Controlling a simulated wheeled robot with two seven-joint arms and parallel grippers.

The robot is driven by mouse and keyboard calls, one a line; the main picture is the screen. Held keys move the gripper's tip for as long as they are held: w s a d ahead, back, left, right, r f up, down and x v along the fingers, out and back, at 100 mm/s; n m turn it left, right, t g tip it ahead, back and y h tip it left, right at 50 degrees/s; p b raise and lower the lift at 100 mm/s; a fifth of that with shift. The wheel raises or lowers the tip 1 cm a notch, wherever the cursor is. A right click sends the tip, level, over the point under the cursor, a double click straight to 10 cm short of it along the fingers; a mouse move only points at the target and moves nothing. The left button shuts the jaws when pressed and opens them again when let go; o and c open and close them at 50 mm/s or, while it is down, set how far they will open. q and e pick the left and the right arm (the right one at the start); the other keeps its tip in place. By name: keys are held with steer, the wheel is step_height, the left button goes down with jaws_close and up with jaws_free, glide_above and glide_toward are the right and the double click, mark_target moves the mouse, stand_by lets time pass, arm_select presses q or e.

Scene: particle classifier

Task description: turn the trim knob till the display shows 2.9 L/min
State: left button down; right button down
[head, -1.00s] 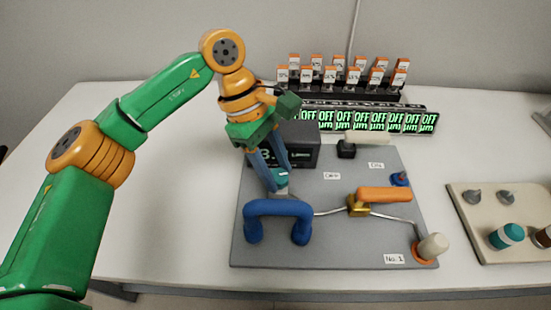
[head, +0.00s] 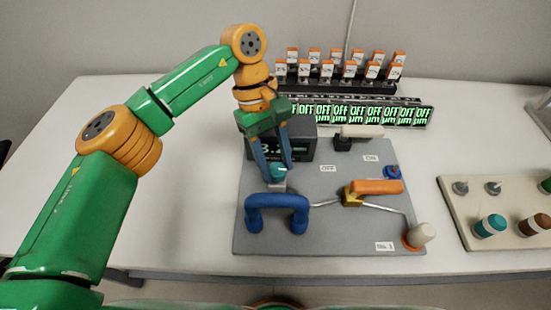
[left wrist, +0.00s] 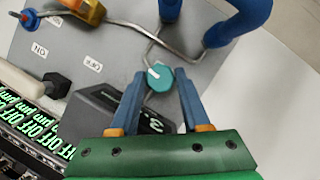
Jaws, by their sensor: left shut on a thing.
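The teal trim knob (head: 279,171) sits on the grey panel (head: 330,235) behind the blue arched handle. My left gripper (head: 278,170) points down and is shut on it. In the left wrist view the trim knob (left wrist: 160,78) shows a white mark at its upper left, with a fingertip on each side. The dark display box (head: 303,150) stands just behind the knob. Its green digits seem to read 3.2, partly hidden by my fingers. My right gripper is out of view.
The blue arched handle (head: 277,201) stands close in front of the knob. A row of green OFF displays (head: 365,114) runs behind. The white table is clear at the left.

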arm_select(q)
steer(key=shift+c, duration=1.8)
jaws_free()
steer(key=p+v, duration=0.1)
steer(key=v, duration=0.6)
